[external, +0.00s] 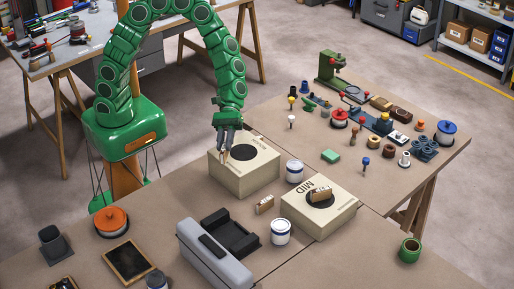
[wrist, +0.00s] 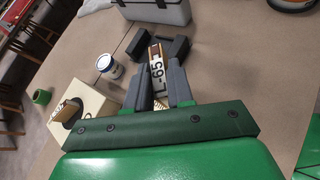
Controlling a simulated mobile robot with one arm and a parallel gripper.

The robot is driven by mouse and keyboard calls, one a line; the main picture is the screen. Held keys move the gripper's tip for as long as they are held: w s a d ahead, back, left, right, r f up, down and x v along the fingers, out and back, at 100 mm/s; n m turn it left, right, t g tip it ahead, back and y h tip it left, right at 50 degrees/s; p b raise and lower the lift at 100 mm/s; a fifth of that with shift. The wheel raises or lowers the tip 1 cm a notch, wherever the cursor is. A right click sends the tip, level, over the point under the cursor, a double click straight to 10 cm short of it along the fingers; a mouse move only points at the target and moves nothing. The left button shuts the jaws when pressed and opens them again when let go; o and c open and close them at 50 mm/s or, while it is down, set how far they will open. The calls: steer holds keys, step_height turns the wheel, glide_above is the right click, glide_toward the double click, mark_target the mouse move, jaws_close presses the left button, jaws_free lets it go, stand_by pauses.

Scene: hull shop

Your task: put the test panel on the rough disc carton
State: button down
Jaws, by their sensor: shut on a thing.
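My gripper (external: 226,151) points down over the near left part of a cream carton (external: 247,181) with a black disc on top. Its lettering is too small to read. In the wrist view the gripper (wrist: 160,80) is shut on the test panel (wrist: 157,68), a narrow strip with dark characters on a pale face and a brown end. In the external view the fingers mostly hide the panel. I cannot tell whether it touches the carton top. A second cream carton (external: 309,217), marked MID, stands to the right with a small brown block (external: 320,194) on its disc.
Another small block (external: 264,204) lies between the cartons. White cans (external: 294,171) and (external: 280,232) stand close by. A black tray (external: 230,233) and a grey case (external: 213,259) are in front. Small tools and pots crowd the right side of the bench.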

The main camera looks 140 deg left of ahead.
step_height(320, 180, up, 2)
steer(key=n+t+y, duration=0.1)
glide_above(244, 148)
steer(key=shift+d+f, duration=0.15)
steer(key=shift+f, duration=3.65)
steer(key=c, duration=1)
jaws_free()
steer(key=shift+r, duration=0.1)
steer(key=v, duration=1.2)
